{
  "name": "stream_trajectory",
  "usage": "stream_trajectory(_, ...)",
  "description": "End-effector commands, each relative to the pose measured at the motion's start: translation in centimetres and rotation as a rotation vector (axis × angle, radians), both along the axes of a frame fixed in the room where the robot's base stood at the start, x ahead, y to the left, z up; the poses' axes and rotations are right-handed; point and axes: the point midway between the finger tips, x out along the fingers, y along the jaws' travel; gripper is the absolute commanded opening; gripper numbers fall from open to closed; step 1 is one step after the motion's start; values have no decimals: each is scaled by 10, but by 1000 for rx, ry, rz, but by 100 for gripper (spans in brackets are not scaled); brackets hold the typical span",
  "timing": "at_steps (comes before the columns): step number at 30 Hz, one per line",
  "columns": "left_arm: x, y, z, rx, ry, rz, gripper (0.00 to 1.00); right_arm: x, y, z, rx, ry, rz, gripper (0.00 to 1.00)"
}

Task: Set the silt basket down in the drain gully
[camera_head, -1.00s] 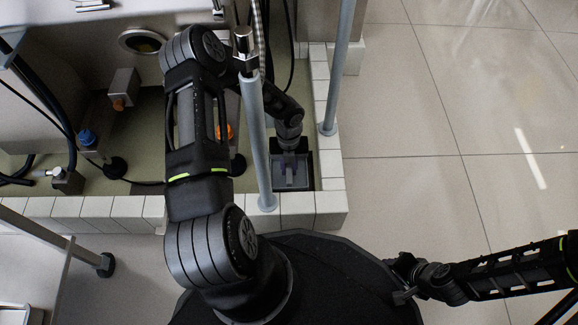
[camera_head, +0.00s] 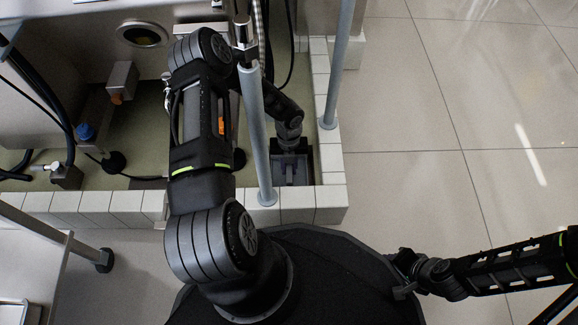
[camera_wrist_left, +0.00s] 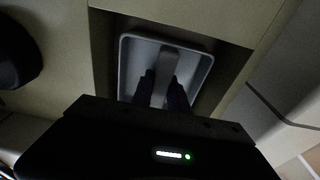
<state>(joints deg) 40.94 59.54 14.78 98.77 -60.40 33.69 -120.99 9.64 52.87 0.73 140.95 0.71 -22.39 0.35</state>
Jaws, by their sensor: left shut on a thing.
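The silt basket (camera_wrist_left: 129,63) is a grey, shallow-looking tray with rounded corners and a raised handle strip (camera_wrist_left: 165,62). My left gripper (camera_wrist_left: 163,92) is shut on that handle from above. In the head view the basket (camera_head: 281,179) is at the drain gully (camera_head: 313,169), a dark square opening in the tiled corner. In the wrist view the gully (camera_wrist_left: 108,62) shows dark around the basket. I cannot tell whether the basket touches the bottom. My right gripper (camera_head: 402,292) is at the lower right, away from the gully; its jaws are too small to read.
A white tiled curb (camera_head: 300,205) borders the gully in front and to the right. Grey posts (camera_head: 257,135) and (camera_head: 340,70) stand close to my left arm. A machine with hoses and a blue-capped fitting (camera_head: 85,132) is at left. The tiled floor (camera_head: 430,120) at right is clear.

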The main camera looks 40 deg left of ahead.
Motion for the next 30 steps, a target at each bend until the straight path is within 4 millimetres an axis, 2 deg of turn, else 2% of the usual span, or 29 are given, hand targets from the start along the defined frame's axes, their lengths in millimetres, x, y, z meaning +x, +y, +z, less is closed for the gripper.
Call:
stream_trajectory(22, 0, 0, -7, 1, -1, 1, 0, -5, 1, -1, 2, 10, 8, 36)
stream_trajectory(23, 1, 0, -7, 1, -1, 1, 22, -5, 1, -1, 1, 10, 8, 36)
stream_trajectory(30, 0, 0, -7, 0, 0, 1, 42, -5, 1, -1, 2, 11, 8, 36)
